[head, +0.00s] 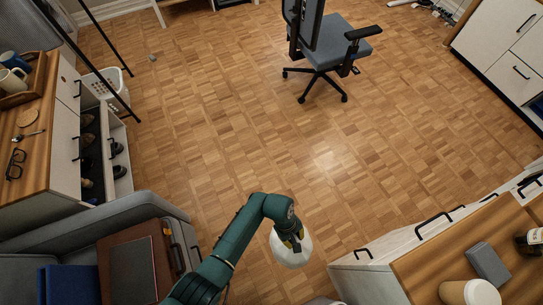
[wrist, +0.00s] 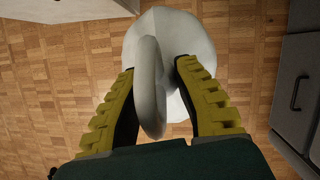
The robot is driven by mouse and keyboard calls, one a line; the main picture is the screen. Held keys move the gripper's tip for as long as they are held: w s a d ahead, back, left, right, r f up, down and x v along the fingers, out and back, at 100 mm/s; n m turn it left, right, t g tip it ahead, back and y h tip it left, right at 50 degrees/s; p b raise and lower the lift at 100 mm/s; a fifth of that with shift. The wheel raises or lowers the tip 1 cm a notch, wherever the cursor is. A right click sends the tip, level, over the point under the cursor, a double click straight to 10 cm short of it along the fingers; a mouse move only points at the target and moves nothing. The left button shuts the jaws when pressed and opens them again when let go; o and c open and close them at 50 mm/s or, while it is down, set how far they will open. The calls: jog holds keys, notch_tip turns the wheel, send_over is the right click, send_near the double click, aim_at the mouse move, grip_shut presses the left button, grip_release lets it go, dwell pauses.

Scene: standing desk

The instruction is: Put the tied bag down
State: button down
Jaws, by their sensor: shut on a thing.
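The tied bag (wrist: 186,35) is white and rounded, with a looped tie at its top. It hangs below my gripper (wrist: 154,82) above the wooden floor. In the wrist view the yellow and black fingers are on either side of the tie and shut on it. In the head view the bag (head: 291,249) shows at the end of my arm, low in the middle, between the grey sofa and the white cabinet. My gripper (head: 292,240) hides part of its top there.
The parquet floor (head: 230,120) is clear across the middle. An office chair (head: 330,45) stands at the back. A grey sofa (head: 60,235) is at the lower left. A wood-topped drawer cabinet (head: 440,270) is at the lower right. A white basket (head: 106,85) stands at the left.

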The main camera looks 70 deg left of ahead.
jog(key=s+a+f+n+t+y+b, duration=0.1)
jog(key=s+f+n+b, duration=0.1)
jog(key=f+n+b, duration=0.3)
jog(key=s+a+f+n+t+y+b, duration=0.1)
jog(key=s+f+n+y+b, duration=0.1)
jog(key=f+n+b, duration=0.3)
jog(key=s+a+f+n+y+b, duration=0.1)
jog(key=f+n+b, duration=0.4)
jog(key=f+b, duration=0.6)
jog(key=shift+s+a+f+t+y, duration=0.2)
jog(key=shift+s+a+f, duration=0.05)
jog(key=shift+s+f, duration=0.35)
jog(key=shift+s+a+f+t+y, duration=0.2)
jog(key=shift+s+f, duration=0.3)
jog(key=shift+f, duration=0.2)
notch_tip(320, 180, down, 11)
jog(key=n+b, duration=0.2)
jog(key=b, duration=0.6)
jog(key=shift+s+a+y, duration=0.15)
jog(key=shift+s+y, duration=0.15)
jog(key=shift+s, duration=0.1)
jog(key=c, duration=0.9)
grip_release()
jog(key=shift+r, duration=0.15)
